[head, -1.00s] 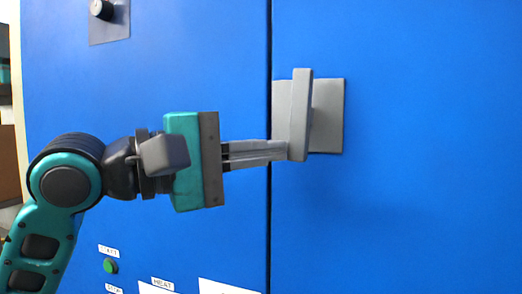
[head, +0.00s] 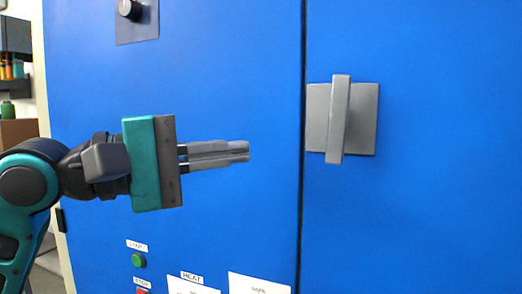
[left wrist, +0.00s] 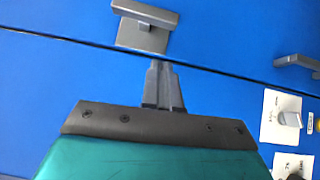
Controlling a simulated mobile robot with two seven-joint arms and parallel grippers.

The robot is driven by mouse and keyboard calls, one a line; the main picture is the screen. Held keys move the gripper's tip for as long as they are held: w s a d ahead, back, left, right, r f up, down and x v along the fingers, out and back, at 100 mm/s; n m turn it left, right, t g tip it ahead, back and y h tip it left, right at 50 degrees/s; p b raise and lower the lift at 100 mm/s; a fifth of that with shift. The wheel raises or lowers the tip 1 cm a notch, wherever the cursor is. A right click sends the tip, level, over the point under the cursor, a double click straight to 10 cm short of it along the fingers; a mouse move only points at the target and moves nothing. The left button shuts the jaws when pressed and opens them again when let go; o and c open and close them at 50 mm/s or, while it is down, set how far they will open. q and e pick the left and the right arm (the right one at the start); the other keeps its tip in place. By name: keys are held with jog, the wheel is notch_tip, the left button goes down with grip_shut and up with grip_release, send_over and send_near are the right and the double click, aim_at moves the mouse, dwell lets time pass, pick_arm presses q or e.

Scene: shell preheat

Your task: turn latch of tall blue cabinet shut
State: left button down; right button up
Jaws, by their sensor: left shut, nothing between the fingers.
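The tall blue cabinet (head: 430,220) fills most of the head view, with a dark vertical seam between its two panels. Its grey latch (head: 339,120) is a near-upright bar on a square plate, just right of the seam. The latch also shows at the top of the left wrist view (left wrist: 145,14). My left gripper (head: 248,151) is shut and empty in front of the left panel, left of the latch and apart from it. It also shows in the left wrist view (left wrist: 161,64), short of the seam. My right gripper is not in view.
A black knob (head: 129,9) on a grey plate is at the upper left of the cabinet. A green button (head: 138,260) and white labels (head: 258,286) are low on the left panel. A shelf (head: 14,85) with small items stands at the far left.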

pick_arm(q)
jog(key=shift+v, duration=2.05)
jog(key=shift+r, duration=0.2)
jog(key=w+a+f+n+t+y, duration=0.1)
jog(key=w+a+f+t+y, duration=0.2)
jog(key=w+f, duration=0.8)
notch_tip(320, 180, down, 18)
jog(key=a+t+y, duration=0.2)
jog(key=t+y, duration=0.1)
jog(key=y, duration=0.2)
jog(key=s+a+f+m+g+y, duration=0.1)
jog(key=s+f+m+y, duration=0.2)
jog(key=s+f, duration=0.7)
jog(key=s+a+f+m+g+y+p, duration=0.1)
jog(key=s+f+m, duration=0.5)
jog(key=f, duration=1.1)
jog(key=s+a+g+y, duration=0.1)
jog(key=s+y, duration=0.1)
jog(key=s, duration=0.2)
jog(key=shift+f+g, duration=0.2)
jog(key=shift+g, duration=0.1)
